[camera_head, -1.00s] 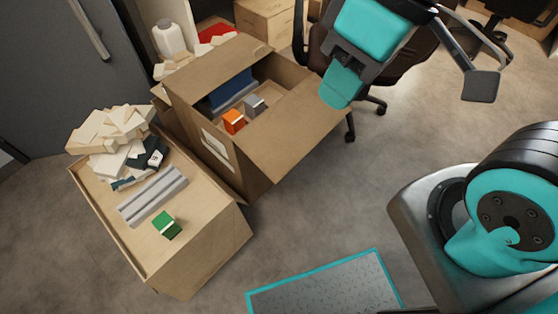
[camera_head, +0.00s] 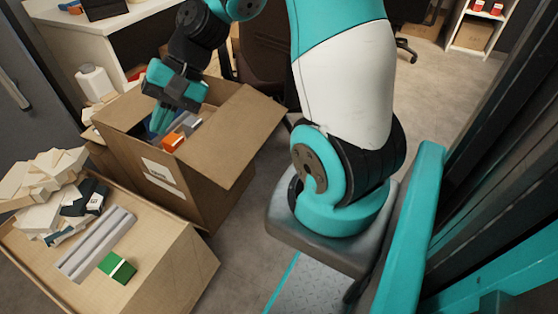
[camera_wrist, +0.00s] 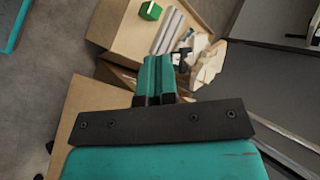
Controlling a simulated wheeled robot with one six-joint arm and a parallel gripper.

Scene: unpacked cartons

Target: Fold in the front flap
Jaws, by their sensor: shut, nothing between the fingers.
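The open cardboard carton (camera_head: 150,165) stands on the floor left of centre in the head view. A wide flap (camera_head: 235,135) on its right side sticks outward, away from the opening. An orange box (camera_head: 173,142) and a grey item lie inside. My gripper (camera_head: 172,98) is over the left part of the carton opening, away from that wide flap, and hides part of the inside. Its teal fingers (camera_wrist: 155,78) are together and empty in the wrist view. Brown cardboard (camera_wrist: 88,110) shows left of them there. I cannot tell whether the fingers touch the carton.
A second carton (camera_head: 165,275) stands at the front left, bearing a green box (camera_head: 117,268), grey bars (camera_head: 95,243) and piled white pieces (camera_head: 40,182). A white bottle (camera_head: 94,84) and a desk (camera_head: 115,22) are behind. An office chair stands behind the open carton.

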